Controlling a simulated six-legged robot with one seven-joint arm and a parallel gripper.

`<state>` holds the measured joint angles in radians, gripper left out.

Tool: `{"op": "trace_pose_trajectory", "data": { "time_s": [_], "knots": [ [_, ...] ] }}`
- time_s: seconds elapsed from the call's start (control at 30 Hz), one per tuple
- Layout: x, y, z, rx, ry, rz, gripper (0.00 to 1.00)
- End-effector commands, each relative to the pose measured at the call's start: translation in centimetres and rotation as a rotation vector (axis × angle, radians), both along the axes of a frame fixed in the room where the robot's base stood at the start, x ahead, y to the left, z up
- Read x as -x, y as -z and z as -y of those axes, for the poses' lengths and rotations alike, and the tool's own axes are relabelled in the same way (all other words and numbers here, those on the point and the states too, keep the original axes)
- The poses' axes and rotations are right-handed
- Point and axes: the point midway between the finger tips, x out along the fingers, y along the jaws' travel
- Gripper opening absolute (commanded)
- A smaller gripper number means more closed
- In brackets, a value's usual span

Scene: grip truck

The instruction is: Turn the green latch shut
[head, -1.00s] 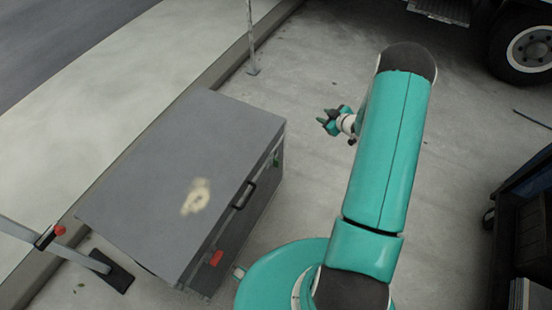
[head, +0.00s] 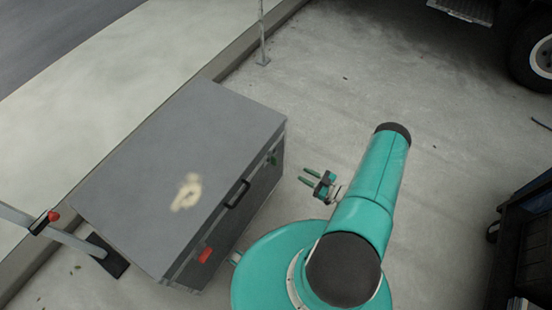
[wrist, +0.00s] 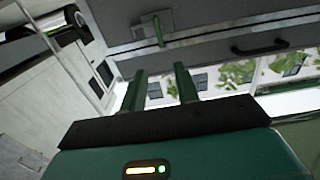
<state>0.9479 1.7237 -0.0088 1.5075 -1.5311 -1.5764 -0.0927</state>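The green latch (head: 272,158) is on the front face of a grey case (head: 185,150), near its far end. In the wrist view the green latch (wrist: 158,30) is a short bar on a grey plate, at the top left of centre. My gripper (head: 303,175) is to the right of the case, its fingers pointing at the front face. In the wrist view my gripper (wrist: 159,69) is open and empty. Its two green fingers are apart, below the latch in the picture and not touching it.
A black handle (head: 237,193) and a red latch (head: 205,255) are on the same face. A metal stand (head: 75,243) is left of the case. A dark cart (head: 520,240) stands at the right, and a truck wheel (head: 535,50) is at top right. The floor behind my arm is clear.

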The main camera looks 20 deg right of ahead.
Motion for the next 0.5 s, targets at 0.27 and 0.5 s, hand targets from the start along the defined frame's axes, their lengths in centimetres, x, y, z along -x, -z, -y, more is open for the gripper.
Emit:
{"op": "trace_pose_trajectory", "data": {
  "time_s": [0.27, 0.5],
  "knots": [
    [-1.2, 0.1, -1.5, -0.007, 0.001, 0.005, 0.31],
    [-5.1, 0.1, -4.1, -0.007, 0.0, 0.005, 0.31]
  ]
}}
